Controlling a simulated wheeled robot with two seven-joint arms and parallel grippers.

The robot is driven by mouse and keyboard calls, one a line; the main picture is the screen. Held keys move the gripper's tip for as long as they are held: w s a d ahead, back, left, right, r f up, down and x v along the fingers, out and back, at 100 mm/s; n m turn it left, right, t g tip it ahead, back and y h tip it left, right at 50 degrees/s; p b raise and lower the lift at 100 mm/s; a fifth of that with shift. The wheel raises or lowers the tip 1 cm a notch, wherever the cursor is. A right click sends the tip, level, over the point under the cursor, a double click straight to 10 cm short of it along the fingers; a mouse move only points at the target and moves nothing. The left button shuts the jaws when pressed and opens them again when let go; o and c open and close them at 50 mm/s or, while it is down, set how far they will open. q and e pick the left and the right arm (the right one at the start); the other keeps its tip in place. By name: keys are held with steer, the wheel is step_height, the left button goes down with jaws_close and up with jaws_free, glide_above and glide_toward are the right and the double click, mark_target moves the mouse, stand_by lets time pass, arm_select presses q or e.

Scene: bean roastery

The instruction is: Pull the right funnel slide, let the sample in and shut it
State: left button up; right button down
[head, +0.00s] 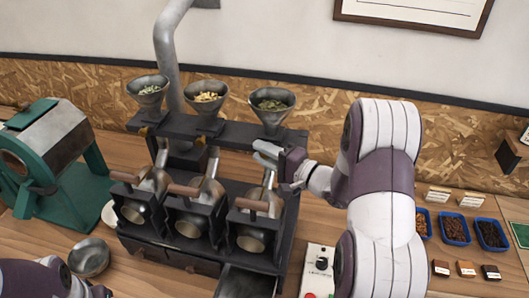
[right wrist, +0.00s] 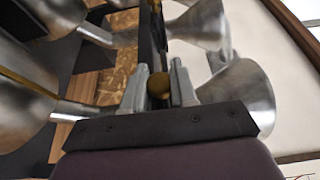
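The right funnel (head: 271,106), a metal cone holding dark greenish beans, stands at the right end of the black rack. My right gripper (head: 280,163) is just below it, at the rack's front. In the right wrist view, a round brass slide knob (right wrist: 158,86) sits between the fingers of the right gripper (right wrist: 159,72), which close in on both its sides. The slide plate itself is hidden. Below is the right roaster drum (head: 252,238) with a wooden handle. My left arm shows at the bottom left; its fingers are not clear.
The middle funnel (head: 206,96) and left funnel (head: 148,92) stand on the same rack (head: 180,127). A green machine (head: 62,165) is at left, a metal bowl (head: 89,257) in front. A control box (head: 318,268) and blue bean trays (head: 453,228) are at right.

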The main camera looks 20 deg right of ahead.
steer(key=s+a, duration=0.1)
steer(key=s+a+p, duration=0.1)
steer(key=shift+s, duration=0.4)
steer(key=c, duration=1)
jaws_free()
steer(key=shift+o, duration=0.2)
steer(key=shift+d, duration=0.15)
steer(key=shift+s, duration=0.1)
steer(key=b+v, duration=0.2)
steer(key=v, duration=1)
steer(key=shift+s+d, duration=0.2)
